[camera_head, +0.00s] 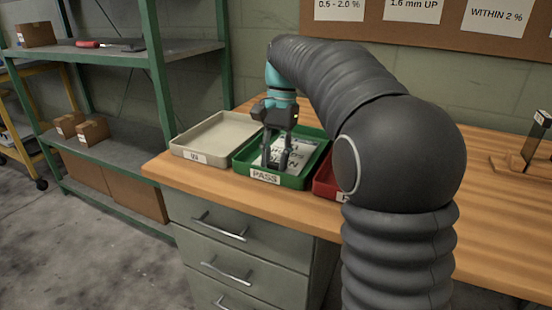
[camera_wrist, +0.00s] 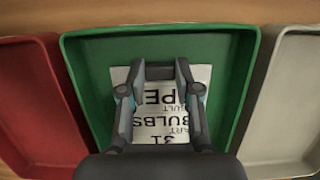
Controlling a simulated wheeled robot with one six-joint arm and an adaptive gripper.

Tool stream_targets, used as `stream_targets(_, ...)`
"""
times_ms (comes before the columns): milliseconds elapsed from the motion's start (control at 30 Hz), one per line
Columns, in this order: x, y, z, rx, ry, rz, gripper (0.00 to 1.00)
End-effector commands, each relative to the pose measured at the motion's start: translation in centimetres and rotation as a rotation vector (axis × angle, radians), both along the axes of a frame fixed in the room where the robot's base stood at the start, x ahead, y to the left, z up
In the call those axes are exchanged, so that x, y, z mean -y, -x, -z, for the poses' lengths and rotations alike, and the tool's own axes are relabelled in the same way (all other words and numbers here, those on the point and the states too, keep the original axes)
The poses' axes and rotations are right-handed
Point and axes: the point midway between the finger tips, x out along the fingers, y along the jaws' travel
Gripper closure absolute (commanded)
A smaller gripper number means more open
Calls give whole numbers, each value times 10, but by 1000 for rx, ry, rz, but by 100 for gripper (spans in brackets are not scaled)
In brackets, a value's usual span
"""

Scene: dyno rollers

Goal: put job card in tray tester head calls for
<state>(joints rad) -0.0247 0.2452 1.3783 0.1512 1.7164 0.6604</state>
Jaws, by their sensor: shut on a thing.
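The job card (camera_head: 301,152) is white with large black print and is within the outline of the green tray (camera_head: 240,160), labelled PASS. My gripper (camera_head: 276,162) points down over that tray and is shut on the card. In the wrist view the card (camera_wrist: 172,132) shows between and around the fingers (camera_wrist: 160,72), with its print upside down; the green tray (camera_wrist: 160,32) surrounds it. I cannot tell whether the card touches the tray floor. The red tray (camera_head: 324,186) is right of the green one, its label mostly hidden by my arm. No tester head is clearly visible.
A beige tray (camera_head: 214,136) with a small label sits left of the green tray on the wooden bench (camera_head: 490,215). A board with paper notices (camera_head: 409,10) hangs behind. Shelving with boxes (camera_head: 93,130) stands left. A stand (camera_head: 528,152) is at the far right.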

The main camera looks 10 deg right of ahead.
Motion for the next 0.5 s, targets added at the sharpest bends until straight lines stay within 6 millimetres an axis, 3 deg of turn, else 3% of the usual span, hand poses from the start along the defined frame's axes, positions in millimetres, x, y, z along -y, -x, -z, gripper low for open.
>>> stream_targets(267,0,0,1,0,0,0,93)
stream_targets(300,0,0,1,0,0,-1,63)
stream_targets(367,0,0,1,1,0,-1,48)
stream_targets(400,0,0,1,0,0,-1,42)
stream_targets(500,0,0,1,0,0,-1,42)
